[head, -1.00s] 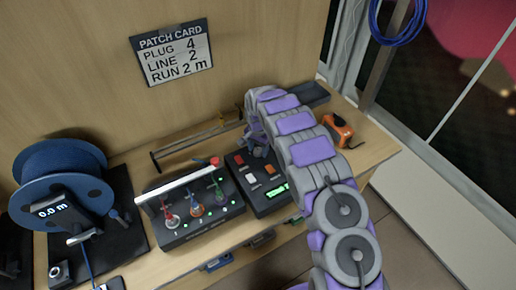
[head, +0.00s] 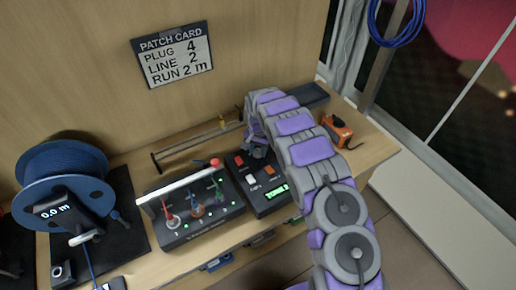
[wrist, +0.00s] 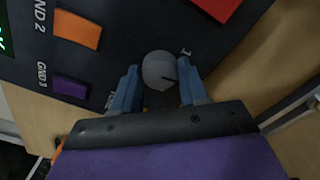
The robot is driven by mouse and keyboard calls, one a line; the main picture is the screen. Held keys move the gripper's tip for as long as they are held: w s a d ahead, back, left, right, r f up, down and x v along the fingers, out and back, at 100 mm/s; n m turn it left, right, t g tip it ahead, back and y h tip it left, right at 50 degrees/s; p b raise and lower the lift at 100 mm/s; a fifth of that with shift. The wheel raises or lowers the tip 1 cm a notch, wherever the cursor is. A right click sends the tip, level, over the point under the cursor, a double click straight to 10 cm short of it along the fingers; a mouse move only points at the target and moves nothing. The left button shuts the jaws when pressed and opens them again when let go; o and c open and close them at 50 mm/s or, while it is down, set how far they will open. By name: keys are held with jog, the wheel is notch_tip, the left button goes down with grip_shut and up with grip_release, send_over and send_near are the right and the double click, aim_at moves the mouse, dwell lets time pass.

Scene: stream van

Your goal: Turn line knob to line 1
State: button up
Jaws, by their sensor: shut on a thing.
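The line knob is a round grey knob (wrist: 160,70) with a dark pointer mark, in the wrist view. My gripper (wrist: 160,88) has its two blue fingers on either side of it and is shut on it. Other numerals around the knob are hidden or unreadable. In the head view my gripper (head: 259,146) is over the back of the control box (head: 272,205), and my arm hides the knob there.
A patch card (head: 173,53) on the wall reads plug 4, line 2, run 2 m. A blue cable reel (head: 62,180) stands at left, with a plug box (head: 185,235) beside the control box. An orange tool (head: 337,130) lies right of my arm.

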aim_at(258, 151)
jog(key=n+p, duration=0.1)
jog(key=n, duration=0.1)
jog(key=n+p, duration=0.2)
jog(key=n, duration=0.1)
jog(key=shift+w+r+n, duration=0.1)
jog(key=shift+r+n, duration=0.1)
jog(key=shift+n, duration=0.1)
jog(key=shift+f+n+p, duration=0.1)
jog(key=shift+n+p, duration=0.95)
jog(key=shift+n, duration=1.15)
jog(key=o, duration=1)
jog(key=shift+a+f, duration=0.1)
jog(key=shift+o, duration=0.2)
notch_tip(258, 151, up, 17)
jog(key=shift+p, duration=0.45)
